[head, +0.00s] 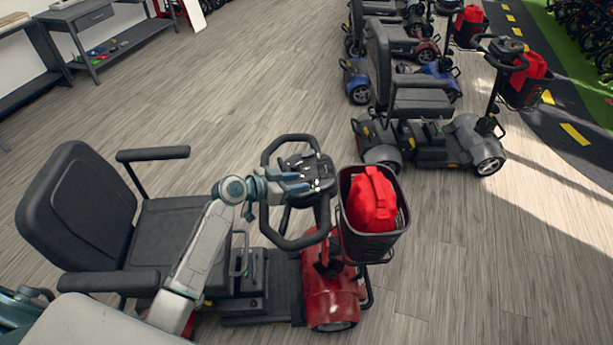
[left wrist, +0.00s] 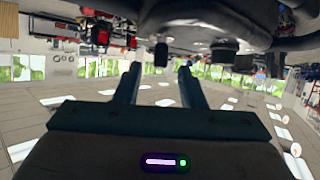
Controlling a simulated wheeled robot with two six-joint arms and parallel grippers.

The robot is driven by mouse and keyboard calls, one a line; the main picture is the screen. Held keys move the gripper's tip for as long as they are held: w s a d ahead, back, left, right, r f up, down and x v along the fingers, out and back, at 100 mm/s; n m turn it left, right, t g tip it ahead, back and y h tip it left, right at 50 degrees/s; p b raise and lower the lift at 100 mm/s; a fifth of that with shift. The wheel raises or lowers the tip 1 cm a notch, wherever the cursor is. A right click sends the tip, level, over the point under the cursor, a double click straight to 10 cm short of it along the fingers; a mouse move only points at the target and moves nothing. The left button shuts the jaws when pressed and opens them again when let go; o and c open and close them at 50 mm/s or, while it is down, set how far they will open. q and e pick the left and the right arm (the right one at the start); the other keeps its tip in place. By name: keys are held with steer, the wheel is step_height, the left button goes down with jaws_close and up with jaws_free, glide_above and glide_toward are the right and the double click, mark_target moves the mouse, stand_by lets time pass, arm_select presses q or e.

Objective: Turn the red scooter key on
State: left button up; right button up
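The red scooter (head: 330,291) stands in the near middle of the head view, with a black seat and a dark tiller console (head: 318,172) inside a looped handlebar. My left arm reaches across the seat, and my left gripper (head: 292,182) is at the left side of the console. In the left wrist view, which appears upside down, the two fingers of this gripper (left wrist: 160,73) are apart. A small dark upright piece (left wrist: 161,54), which looks like the key, stands between the fingertips with gaps on both sides. Whether it is turned cannot be told. My right gripper is not in view.
A black basket (head: 372,243) with a red bag (head: 371,199) hangs at the scooter's front, right of the console. The handlebar loop (head: 268,224) surrounds the gripper area. A grey scooter (head: 425,142) stands farther back. The wooden floor on the left is clear.

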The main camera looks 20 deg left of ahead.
mark_target(303, 181)
arm_select(q)
steer(key=shift+p+x, duration=0.5)
steer(key=shift+x, duration=1.6)
steer(key=shift+c, duration=0.5)
